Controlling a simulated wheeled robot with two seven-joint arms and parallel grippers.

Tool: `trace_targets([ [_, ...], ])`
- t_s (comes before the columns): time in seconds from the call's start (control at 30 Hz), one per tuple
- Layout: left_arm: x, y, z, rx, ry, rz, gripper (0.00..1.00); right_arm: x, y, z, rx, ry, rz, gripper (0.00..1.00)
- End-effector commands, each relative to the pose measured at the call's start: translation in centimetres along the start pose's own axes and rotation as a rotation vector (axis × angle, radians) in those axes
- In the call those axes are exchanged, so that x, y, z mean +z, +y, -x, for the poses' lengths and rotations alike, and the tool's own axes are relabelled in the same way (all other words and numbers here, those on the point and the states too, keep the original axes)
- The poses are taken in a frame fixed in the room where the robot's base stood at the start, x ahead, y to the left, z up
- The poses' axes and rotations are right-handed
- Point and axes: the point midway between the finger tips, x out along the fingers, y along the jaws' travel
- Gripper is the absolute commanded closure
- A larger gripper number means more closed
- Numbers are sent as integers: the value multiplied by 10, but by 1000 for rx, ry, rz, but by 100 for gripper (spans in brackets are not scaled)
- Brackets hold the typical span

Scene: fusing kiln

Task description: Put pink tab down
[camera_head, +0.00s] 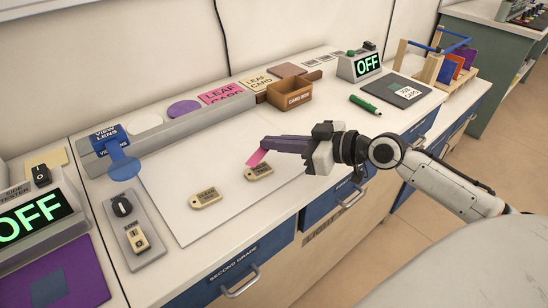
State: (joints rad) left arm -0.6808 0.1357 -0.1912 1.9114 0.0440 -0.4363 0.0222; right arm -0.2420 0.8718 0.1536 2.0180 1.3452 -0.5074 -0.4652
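The pink tab (256,158) shows at the tip of my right gripper (267,146), whose purple fingers are closed on it. The tab hangs tilted over the white work mat (190,165), just above and left of a beige tag (259,172). The gripper partly hides the tab's upper end. Whether the tab touches the mat or the tag cannot be told. A second beige tag (205,198) lies on the mat to the left. My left gripper is not in view.
Behind the mat runs a grey rack (190,120) with a purple disc (184,108) and leaf cards. A brown card box (290,95), a green marker (364,104) and a job card (405,92) lie to the right. A switch panel (133,229) borders the left. The mat's middle is free.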

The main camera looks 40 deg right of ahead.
Motion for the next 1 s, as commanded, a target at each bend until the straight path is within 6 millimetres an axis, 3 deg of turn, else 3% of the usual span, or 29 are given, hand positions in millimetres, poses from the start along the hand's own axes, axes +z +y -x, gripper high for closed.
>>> trace_targets([
  [0.1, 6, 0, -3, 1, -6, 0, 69, 23, 0, -7, 0, -2, -7, 100],
  [0.23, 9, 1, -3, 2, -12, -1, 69, 36, 0, -11, 0, -1, -5, 100],
  [0.63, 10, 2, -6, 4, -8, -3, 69, 42, 0, -13, 0, -1, -1, 100],
  [0.77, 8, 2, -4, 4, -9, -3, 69, 41, 0, -12, 0, -1, -1, 81],
  [1.0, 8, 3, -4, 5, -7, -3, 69, 40, 0, -12, 0, -1, -1, 80],
])
